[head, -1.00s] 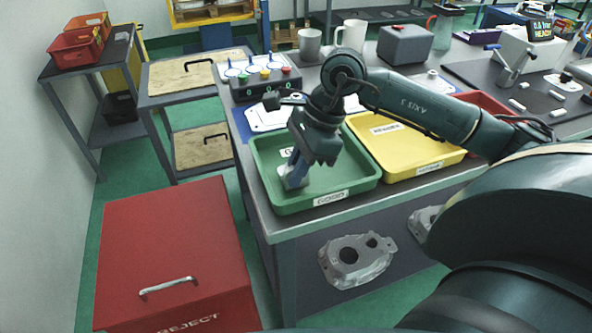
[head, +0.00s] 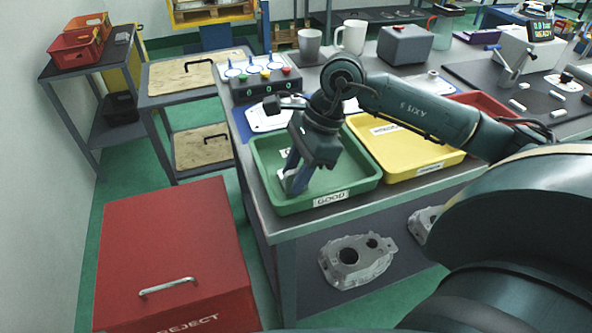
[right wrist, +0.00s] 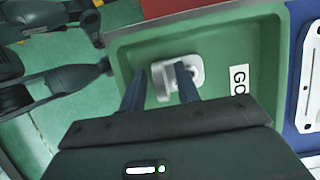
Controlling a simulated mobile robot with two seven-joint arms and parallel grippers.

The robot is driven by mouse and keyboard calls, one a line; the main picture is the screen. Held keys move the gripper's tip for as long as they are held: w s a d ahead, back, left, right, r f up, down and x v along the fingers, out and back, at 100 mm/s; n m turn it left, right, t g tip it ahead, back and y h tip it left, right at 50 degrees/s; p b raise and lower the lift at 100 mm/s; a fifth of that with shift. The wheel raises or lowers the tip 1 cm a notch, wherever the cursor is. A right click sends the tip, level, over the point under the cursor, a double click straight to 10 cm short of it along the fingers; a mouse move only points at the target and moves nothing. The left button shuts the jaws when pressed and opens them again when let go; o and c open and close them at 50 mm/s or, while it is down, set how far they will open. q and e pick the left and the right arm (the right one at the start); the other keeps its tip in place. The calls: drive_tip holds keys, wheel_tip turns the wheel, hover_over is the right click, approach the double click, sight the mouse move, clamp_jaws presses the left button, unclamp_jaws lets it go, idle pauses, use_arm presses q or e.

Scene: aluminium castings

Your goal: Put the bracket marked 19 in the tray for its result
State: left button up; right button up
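A small light-grey bracket (right wrist: 196,66) lies in the green tray (head: 350,186) labelled GOOD, near the tray's left front part. It shows only partly in the head view (head: 288,184). Its number cannot be read. My right gripper (head: 291,178) reaches down into the tray over the bracket. In the right wrist view its two fingers (right wrist: 160,75) stand apart, with part of the bracket between them and a gap beside the left finger. The yellow tray (head: 410,168) stands right of the green one. The red REJECT bin (head: 170,240) is on the floor at left.
Behind the green tray is a box with lit buttons (head: 262,80). Mugs (head: 351,37) and a grey box (head: 405,45) stand farther back. A red tray (head: 490,104) is partly behind my right arm. Castings (head: 357,262) lie on the shelf below.

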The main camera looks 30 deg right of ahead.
drive_tip(key=v, duration=1.2)
drive_tip(key=shift+d, duration=0.1)
